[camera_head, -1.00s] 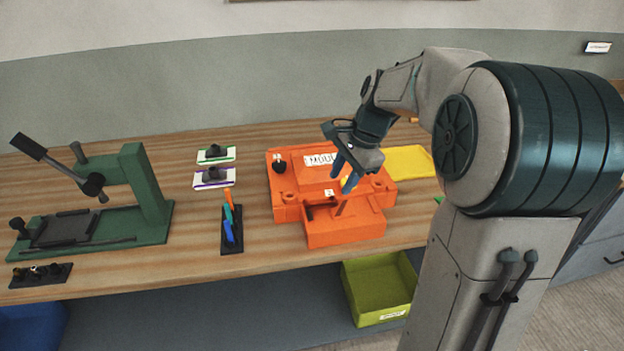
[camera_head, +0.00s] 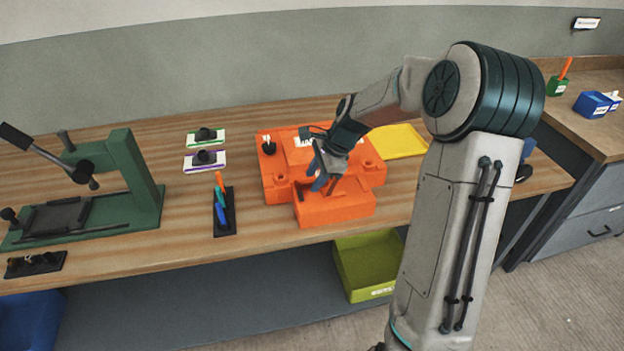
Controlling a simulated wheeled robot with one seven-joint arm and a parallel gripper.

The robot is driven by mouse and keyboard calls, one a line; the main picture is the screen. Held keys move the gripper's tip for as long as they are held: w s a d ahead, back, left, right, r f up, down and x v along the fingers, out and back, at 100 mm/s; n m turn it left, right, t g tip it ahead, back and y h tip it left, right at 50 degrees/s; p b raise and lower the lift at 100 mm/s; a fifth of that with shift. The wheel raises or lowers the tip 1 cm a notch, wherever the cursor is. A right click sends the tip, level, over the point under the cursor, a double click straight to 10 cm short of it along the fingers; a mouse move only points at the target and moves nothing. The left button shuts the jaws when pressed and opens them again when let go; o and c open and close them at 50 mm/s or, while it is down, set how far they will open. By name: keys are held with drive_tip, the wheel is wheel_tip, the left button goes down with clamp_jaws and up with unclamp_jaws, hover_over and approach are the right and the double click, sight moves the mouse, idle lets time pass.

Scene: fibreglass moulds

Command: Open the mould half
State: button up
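The orange mould (camera_head: 276,180) sits on the wooden bench with a white label on its back part and a lower block at the front. My gripper (camera_head: 318,182) is over the front of the mould, pointing down, its blue fingers close to the step between the two parts. The fingers hide part of the mould, and I cannot tell whether they touch it or hold anything. A black knob (camera_head: 268,145) stands at the mould's back left corner.
A green press (camera_head: 140,180) stands at the left. A black pen holder (camera_head: 224,222) and two small plates with black handles (camera_head: 206,160) lie left of the mould. A yellow sheet (camera_head: 400,141) lies behind right. A yellow-green bin (camera_head: 368,268) is below the bench.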

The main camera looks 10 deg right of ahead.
drive_tip(key=shift+x, duration=0.95)
drive_tip(key=shift+c, duration=0.4)
